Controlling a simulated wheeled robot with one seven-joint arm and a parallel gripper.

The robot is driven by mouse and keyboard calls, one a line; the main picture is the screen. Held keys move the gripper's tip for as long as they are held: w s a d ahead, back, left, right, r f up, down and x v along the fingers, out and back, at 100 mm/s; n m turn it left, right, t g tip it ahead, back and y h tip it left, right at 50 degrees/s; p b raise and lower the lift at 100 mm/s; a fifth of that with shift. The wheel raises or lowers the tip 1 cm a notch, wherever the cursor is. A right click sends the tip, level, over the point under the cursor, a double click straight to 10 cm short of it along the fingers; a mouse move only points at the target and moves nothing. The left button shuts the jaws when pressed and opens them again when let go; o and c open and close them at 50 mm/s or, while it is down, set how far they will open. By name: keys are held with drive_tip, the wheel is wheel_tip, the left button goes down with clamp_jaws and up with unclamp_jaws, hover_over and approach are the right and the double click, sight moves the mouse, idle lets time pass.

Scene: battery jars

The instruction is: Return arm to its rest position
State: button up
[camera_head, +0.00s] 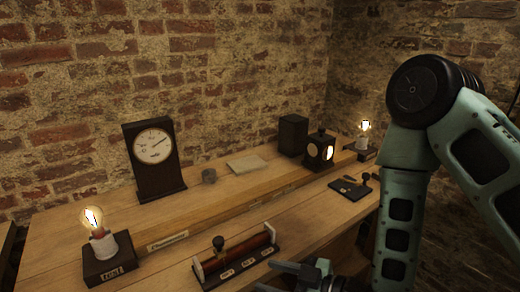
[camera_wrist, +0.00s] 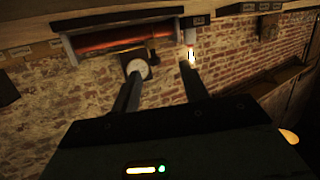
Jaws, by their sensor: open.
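My gripper (camera_head: 284,278) shows at the bottom edge of the head view, partly cut off, just in front of the bench's near edge. In the wrist view my gripper (camera_wrist: 158,85) has its two dark fingers well apart with nothing held between them. My teal and black arm (camera_head: 401,200) is bent on the right of the head view, with its elbow high and the forearm coming down to the gripper. The gripper is near the front right of the slide resistor (camera_head: 237,258) and appears apart from it.
The wooden bench (camera_head: 150,268) holds a lit bulb on a labelled base (camera_head: 108,262), a dial meter (camera_head: 153,160), a dark box (camera_head: 293,135), a lamp box (camera_head: 319,151), a second lit bulb (camera_head: 363,139) and a black switch board (camera_head: 350,187). A brick wall (camera_head: 230,60) stands behind.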

drive_tip(key=s+d+r+m+g+h, duration=0.5)
drive_tip(key=s+d+r+g+h, duration=0.2)
drive_tip(key=s+d+r+h, duration=0.3)
drive_tip(key=s+r+h, duration=0.3)
drive_tip(key=s, duration=0.1)
drive_tip(key=shift+s+d, duration=0.15)
drive_tip(key=shift+d, duration=0.2)
